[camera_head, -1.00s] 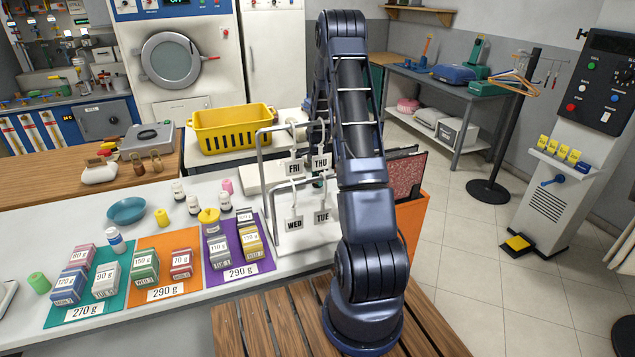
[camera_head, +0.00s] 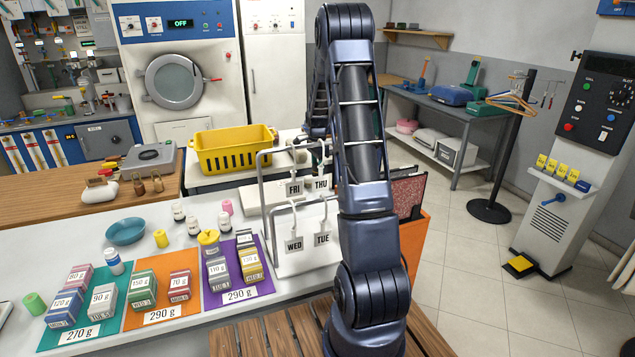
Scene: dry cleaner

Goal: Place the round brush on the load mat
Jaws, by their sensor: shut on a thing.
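Three mats lie side by side on the white counter, each with boxes on it: a teal mat (camera_head: 103,322) labelled 270 g, an orange mat (camera_head: 132,318) labelled 290 g and a purple mat (camera_head: 262,283) labelled 290 g. I cannot tell which one is the load mat. A yellow knobbed piece (camera_head: 208,241) stands at the purple mat's back left corner. I cannot make out the round brush. My arm rises at the right of the counter and bends over at the top; its far part goes down behind the near link. My gripper and anything in it are hidden there.
A wire rack (camera_head: 264,195) with day tags stands right of the purple mat, close to my arm. A yellow basket (camera_head: 232,155) stands behind it. A teal bowl (camera_head: 126,232), a yellow cylinder (camera_head: 161,238) and small bottles stand behind the mats.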

